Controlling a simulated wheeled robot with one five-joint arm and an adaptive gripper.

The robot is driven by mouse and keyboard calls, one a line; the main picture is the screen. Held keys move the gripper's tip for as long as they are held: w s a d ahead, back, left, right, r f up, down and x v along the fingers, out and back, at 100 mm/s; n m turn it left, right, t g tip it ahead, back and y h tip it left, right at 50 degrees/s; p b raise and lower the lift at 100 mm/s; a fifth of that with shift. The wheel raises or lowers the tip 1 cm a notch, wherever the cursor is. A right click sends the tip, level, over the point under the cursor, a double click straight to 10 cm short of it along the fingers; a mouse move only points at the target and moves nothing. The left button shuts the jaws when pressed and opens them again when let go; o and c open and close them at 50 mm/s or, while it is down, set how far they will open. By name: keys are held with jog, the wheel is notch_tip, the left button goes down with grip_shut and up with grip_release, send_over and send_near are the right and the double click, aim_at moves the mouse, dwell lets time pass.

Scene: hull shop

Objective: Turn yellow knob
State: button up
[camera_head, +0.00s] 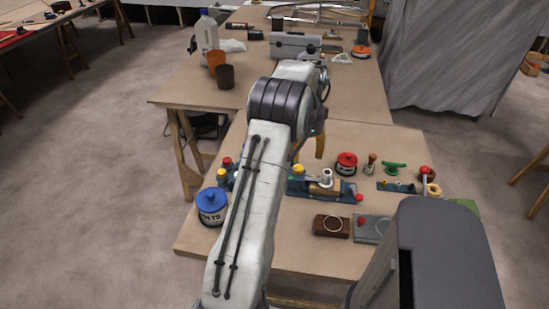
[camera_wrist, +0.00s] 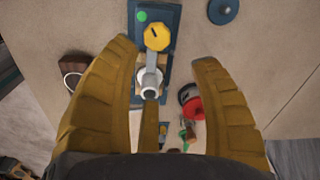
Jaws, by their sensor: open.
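The yellow knob (camera_wrist: 157,37) is a faceted cap with a dark mark, set on a blue base plate (camera_wrist: 171,14) beside a green dot. In the head view the yellow knob (camera_head: 297,170) shows at the left end of a blue fixture on the near table, partly behind my arm. A grey lever with a round end (camera_wrist: 150,90) lies just below the knob in the wrist view. My gripper (camera_wrist: 165,52) is open, its ochre fingers spread either side of the fixture, with nothing visibly held. In the head view my arm hides most of it; one finger (camera_head: 320,146) shows.
A blue-lidded tin (camera_head: 211,206) is left of my arm. A brown block (camera_head: 331,227) lies near the front edge. Bare tabletop shows behind the fixture.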

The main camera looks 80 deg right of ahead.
aim_at(298, 167)
jog(key=shift+w+d+r+m, duration=0.1)
jog(key=shift+w+d+m, duration=0.15)
jog(key=shift+w, duration=0.2)
jog(key=shift+w+d+r+m, duration=0.1)
jog(key=shift+w+m, duration=0.25)
jog(key=shift+w, duration=0.05)
jog(key=shift+a+m, duration=0.1)
jog(key=shift+m, duration=0.4)
jog(key=shift+s+a+m, duration=0.1)
jog(key=shift+a+m, duration=0.15)
jog(key=shift+m, duration=0.45)
jog(key=m, duration=0.3)
jog(key=shift+a, duration=0.2)
jog(key=shift+f, duration=0.1)
jog(key=shift+m, duration=0.3)
jog(key=shift+f, duration=3.6)
jog(key=shift+c, duration=0.5)
grip_shut()
